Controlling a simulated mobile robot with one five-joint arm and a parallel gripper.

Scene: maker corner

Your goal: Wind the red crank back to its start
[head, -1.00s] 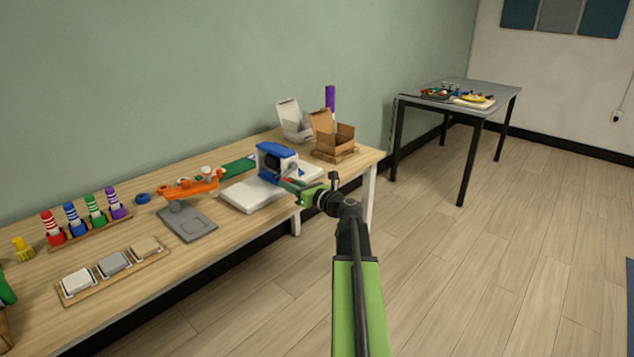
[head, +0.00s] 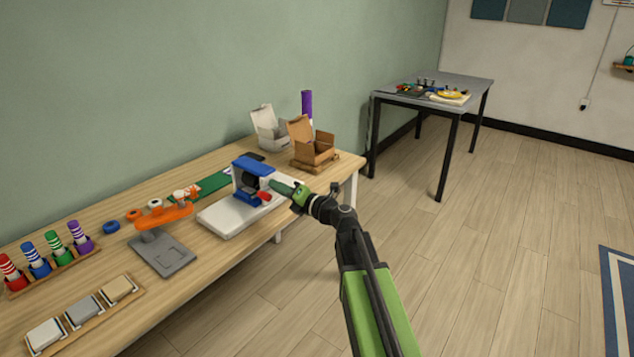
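A blue and white machine (head: 250,177) stands on a white base (head: 228,218) on the wooden workbench. A small red part, which looks like the crank's handle (head: 265,196), shows low on the machine's right side. The rest of the crank is too small or hidden to make out. My green gripper (head: 279,185) reaches in from the right, its tip just right of and above the red part. Whether it touches the red part is unclear. The fingers are small and seen from behind, so their opening does not show.
An open cardboard box (head: 313,150) and an open white box (head: 270,130) stand behind. An orange holder on a grey base (head: 165,252) stands left of the machine. Striped cylinders (head: 57,248) and a tray of blocks (head: 86,313) are farther left.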

